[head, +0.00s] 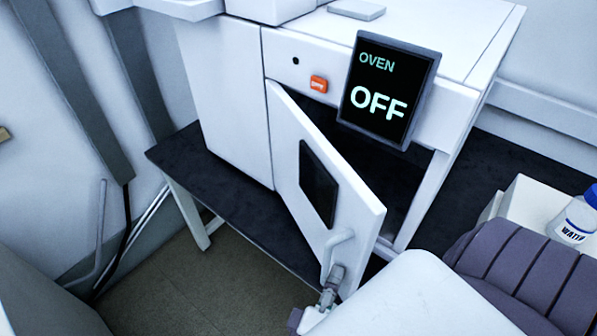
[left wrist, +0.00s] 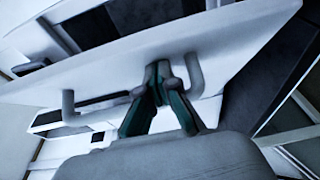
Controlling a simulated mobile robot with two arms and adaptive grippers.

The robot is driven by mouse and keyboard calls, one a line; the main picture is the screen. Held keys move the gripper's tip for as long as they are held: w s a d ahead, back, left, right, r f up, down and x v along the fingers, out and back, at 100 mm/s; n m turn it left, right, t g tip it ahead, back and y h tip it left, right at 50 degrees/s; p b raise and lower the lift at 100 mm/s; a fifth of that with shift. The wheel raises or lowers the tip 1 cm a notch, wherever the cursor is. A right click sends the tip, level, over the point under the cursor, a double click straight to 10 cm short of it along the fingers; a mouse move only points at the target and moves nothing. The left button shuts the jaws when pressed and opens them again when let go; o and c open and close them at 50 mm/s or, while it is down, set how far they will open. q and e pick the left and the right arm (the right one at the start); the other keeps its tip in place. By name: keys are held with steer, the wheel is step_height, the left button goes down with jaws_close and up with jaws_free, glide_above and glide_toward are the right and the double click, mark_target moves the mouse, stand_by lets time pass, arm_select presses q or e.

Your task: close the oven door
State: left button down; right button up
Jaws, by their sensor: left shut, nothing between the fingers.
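The white oven door (head: 345,205) stands partly open, swung out from its left edge, with a dark window in its middle. A pale bar handle (head: 334,247) is fixed near its free edge. My left gripper (head: 334,275) is at the lower end of this handle. In the left wrist view the closed fingertips (left wrist: 157,72) are at the door face beside one end of the handle (left wrist: 193,75). Whether they touch it I cannot tell. My right gripper is not in view.
The oven (head: 225,90) stands on a dark bench (head: 170,157). Its screen (head: 388,92) reads OVEN OFF, with an orange switch (head: 319,84) to the left. A blue-capped water bottle (head: 572,222) stands at the right. Open floor (head: 190,290) lies left of the door.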

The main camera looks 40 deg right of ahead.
mark_target(348, 276)
arm_select(q)
steer(key=shift+s+d, duration=0.2)
steer(key=shift+d, duration=0.6)
steer(key=shift+s+d, duration=0.15)
steer(key=shift+d, duration=0.6)
